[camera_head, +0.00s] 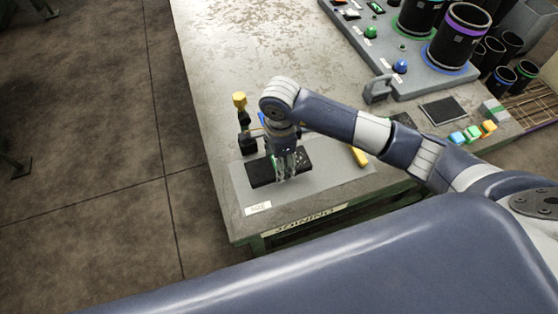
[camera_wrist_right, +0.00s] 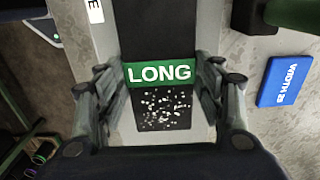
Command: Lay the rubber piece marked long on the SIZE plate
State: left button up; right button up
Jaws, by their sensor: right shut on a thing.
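The rubber piece marked LONG is a flat black block (camera_head: 262,173); its green LONG band (camera_wrist_right: 159,74) and a speckled end show in the right wrist view. My right gripper (camera_head: 285,172) is shut on it, with fingers (camera_wrist_right: 160,85) on either side. The piece lies over the grey SIZE plate (camera_head: 238,184) near the table corner. I cannot tell whether it touches the plate. The white SIZE label (camera_head: 258,208) is at the plate's front left and partly shows in the wrist view (camera_wrist_right: 95,10). My left gripper is not in view.
A black stand with a yellow top (camera_head: 240,100) is just behind the plate. A blue WIDTH block (camera_wrist_right: 285,81) lies beside it. A yellow piece (camera_head: 358,156) is to the right. Black sleeves (camera_head: 460,38) stand on a grey board at the back right. The table's far left is bare.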

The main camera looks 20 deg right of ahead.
jog(key=shift+w, duration=0.3)
jog(key=shift+w+f+p, duration=0.1)
jog(key=shift+f+p, duration=0.15)
jog(key=shift+p, duration=0.2)
notch_tip(320, 180, down, 2)
jog(key=shift+f+p, duration=0.25)
jog(key=shift+p, duration=0.2)
jog(key=shift+f, duration=0.2)
jog(key=shift+f, duration=0.1)
jog(key=shift+f, duration=0.2)
jog(key=o, duration=1.2)
jog(key=shift+r, duration=0.1)
jog(key=shift+o, duration=0.2)
